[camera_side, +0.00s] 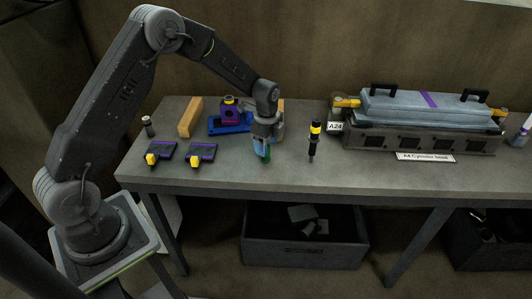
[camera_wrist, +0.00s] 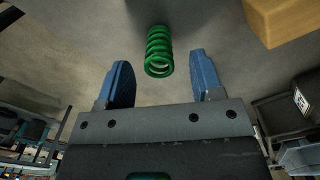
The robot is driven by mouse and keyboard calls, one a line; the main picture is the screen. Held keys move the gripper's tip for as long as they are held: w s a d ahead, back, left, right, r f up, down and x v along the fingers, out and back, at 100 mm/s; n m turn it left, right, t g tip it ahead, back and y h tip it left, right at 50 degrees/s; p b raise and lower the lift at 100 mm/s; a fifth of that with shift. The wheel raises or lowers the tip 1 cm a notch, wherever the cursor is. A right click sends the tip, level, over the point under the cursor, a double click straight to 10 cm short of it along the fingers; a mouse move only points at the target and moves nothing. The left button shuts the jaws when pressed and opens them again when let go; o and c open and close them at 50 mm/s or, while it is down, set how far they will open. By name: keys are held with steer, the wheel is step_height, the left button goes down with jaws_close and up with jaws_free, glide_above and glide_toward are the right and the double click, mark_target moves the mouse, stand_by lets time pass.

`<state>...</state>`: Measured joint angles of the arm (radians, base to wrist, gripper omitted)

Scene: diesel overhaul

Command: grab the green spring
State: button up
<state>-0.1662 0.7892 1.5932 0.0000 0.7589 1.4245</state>
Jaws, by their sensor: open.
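The green spring (camera_wrist: 159,51) is a coil on the grey bench top, seen in the wrist view just beyond and between the two blue fingertips. My gripper (camera_wrist: 164,80) is open, with one blue finger on each side and nothing between them. In the side view my gripper (camera_side: 262,150) points down over the bench near its front half. A bit of the green spring (camera_side: 268,154) shows beside the fingers there; most of it is hidden by them. I cannot tell the exact height of the fingers.
A purple part on a blue base (camera_side: 230,115) and a wooden block (camera_side: 190,117) stand behind and left. Two dark yellow-tipped parts (camera_side: 202,153) lie left. Bench between is clear.

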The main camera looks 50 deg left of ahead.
steer(key=shift+a+f, duration=0.1)
steer(key=shift+f, duration=1.9)
steer(key=shift+c, duration=0.4)
steer(key=c, duration=0.9)
